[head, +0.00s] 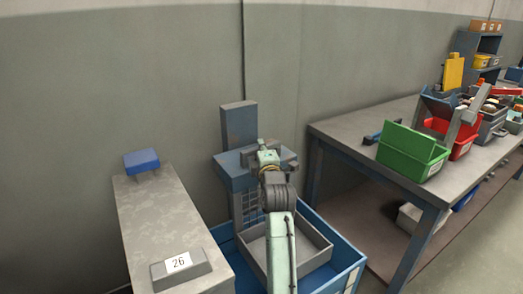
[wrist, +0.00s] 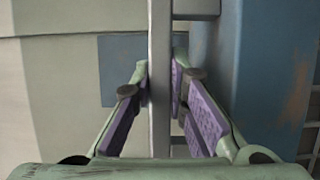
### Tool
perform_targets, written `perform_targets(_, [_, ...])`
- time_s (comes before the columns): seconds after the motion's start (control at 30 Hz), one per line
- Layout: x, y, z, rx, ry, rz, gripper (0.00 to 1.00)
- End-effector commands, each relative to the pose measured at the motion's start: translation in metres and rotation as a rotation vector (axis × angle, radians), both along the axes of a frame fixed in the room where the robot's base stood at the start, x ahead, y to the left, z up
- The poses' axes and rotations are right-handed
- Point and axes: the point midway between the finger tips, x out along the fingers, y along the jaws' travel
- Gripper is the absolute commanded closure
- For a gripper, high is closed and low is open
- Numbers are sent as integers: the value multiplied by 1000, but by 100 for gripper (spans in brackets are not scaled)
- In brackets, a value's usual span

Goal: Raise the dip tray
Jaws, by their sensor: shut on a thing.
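My gripper (wrist: 162,88) is shut on a grey bar (wrist: 160,125) that runs lengthwise between its purple-padded fingers in the wrist view. In the head view my arm reaches toward the blue post (head: 238,127) and its blue shelf-like block (head: 234,176), and my fingers are hard to make out there. A grey open tray (head: 314,262), which looks like the dip tray, sits inside a blue tub (head: 349,272) below. My arm hides part of the tray. I cannot tell how the bar joins the tray.
A grey bench (head: 155,222) with a block labelled 26 (head: 181,267) and a blue block (head: 141,160) stands at the left. A workbench (head: 345,133) at the right carries a green bin (head: 410,150), a red bin (head: 462,146) and other items. A wall is close behind.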

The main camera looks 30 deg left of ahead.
Motion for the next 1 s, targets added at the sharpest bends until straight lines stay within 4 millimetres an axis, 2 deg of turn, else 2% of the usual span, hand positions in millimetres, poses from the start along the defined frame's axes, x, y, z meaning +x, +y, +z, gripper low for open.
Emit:
perform_targets(0.03, [0, -1, 11, 10, -19, -2, 100])
perform_targets(0.1, [0, -1, 11, 10, -20, -2, 100])
perform_targets(0.13, [0, -1, 11, 10, -20, -2, 84])
perform_targets(0.4, [0, 0, 8, 8, -15, -1, 66])
perform_targets(0.77, [-2, -2, 5, 5, -9, -1, 65])
perform_targets(0.87, [-10, -9, 3, 5, -8, -1, 65])
perform_targets(1.0, [-32, -25, 3, 5, -7, -2, 65])
